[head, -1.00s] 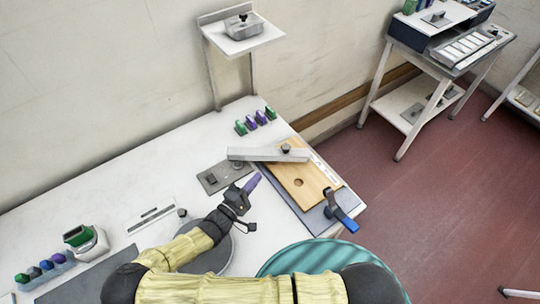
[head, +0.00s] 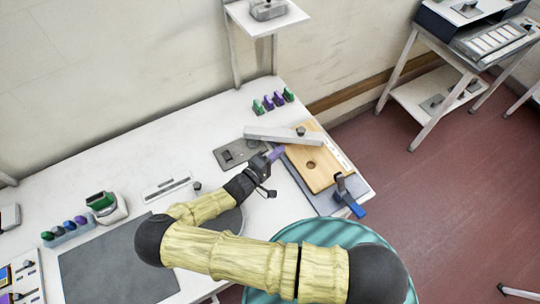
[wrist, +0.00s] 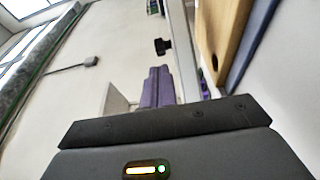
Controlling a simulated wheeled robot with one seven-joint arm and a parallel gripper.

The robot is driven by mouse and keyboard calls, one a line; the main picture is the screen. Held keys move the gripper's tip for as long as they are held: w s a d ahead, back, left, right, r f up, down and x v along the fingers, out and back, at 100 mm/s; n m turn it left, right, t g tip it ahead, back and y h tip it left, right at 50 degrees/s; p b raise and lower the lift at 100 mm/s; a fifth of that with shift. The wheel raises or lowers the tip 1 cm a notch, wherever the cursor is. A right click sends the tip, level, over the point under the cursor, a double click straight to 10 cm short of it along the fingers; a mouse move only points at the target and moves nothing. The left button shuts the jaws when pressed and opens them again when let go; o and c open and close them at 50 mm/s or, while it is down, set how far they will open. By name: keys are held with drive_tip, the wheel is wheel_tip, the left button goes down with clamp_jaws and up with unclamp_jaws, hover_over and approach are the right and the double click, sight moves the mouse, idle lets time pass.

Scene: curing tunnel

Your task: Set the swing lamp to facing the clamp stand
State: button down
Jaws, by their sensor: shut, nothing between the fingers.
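A dark clamp with a blue handle (head: 350,198), possibly the clamp stand, is at the board's near right corner. My gripper (head: 277,152) has purple fingers, shut and empty, close to the bar's near side; I cannot tell if they touch it. In the wrist view the fingers (wrist: 158,80) point beside a pale upright strip, probably the bar (wrist: 184,50).
The wooden board (head: 318,172) lies on a blue-grey base at the table's right end. Several green and purple pieces (head: 270,102) stand behind the bar. A teal round seat (head: 330,245) is at the front edge. The white table (head: 120,160) is clear at back left.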

sight(298, 133)
drive_tip(key=p+x, duration=0.3)
drive_tip(key=x, duration=0.3)
drive_tip(key=shift+w+d+r, duration=0.15)
drive_tip(key=shift+w+d, duration=0.05)
drive_tip(key=shift+w, duration=0.05)
drive_tip(key=shift+w+d, duration=0.2)
drive_tip(key=shift+w, duration=0.1)
drive_tip(key=shift+a, duration=0.1)
drive_tip(key=shift+w, duration=0.1)
